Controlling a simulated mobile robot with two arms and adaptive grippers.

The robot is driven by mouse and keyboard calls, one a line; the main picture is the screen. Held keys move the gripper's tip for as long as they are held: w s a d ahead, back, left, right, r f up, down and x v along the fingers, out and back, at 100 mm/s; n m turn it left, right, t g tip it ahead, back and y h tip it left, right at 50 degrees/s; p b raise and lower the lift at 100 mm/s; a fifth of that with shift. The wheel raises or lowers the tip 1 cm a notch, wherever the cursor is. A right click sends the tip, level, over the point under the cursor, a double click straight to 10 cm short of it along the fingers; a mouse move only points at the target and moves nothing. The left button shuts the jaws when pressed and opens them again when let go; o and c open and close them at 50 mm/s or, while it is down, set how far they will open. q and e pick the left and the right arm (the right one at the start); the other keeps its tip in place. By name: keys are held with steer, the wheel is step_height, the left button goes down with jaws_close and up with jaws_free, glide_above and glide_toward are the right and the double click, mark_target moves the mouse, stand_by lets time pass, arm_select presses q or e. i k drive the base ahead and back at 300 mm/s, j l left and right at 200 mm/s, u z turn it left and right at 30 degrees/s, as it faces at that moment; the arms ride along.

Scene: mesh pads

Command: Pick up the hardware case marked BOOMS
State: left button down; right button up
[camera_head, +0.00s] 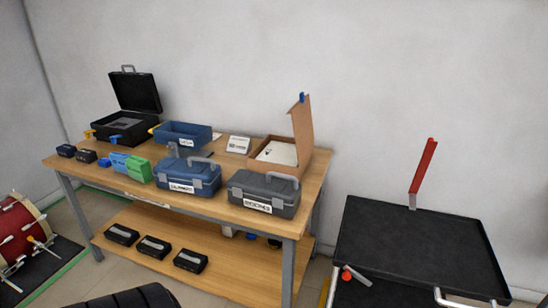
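The hardware case (270,187) with a label that seems to read BOOMS is a closed dark grey box with a top handle and light latches. It stands upright at the front right corner of the wooden table (222,206), label facing forward. A closed blue case (207,180) with another label, perhaps CLAMPS, stands just to its left. Neither of my grippers is in view.
An open cardboard box (303,130) stands behind the grey case. An open blue box (183,135), an open black case (135,92) and small coloured boxes fill the left. Black boxes lie on the lower shelf (215,256). A black cart (410,245) stands at right.

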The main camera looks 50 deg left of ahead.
mark_target(273, 193)
steer(key=u, duration=1.7)
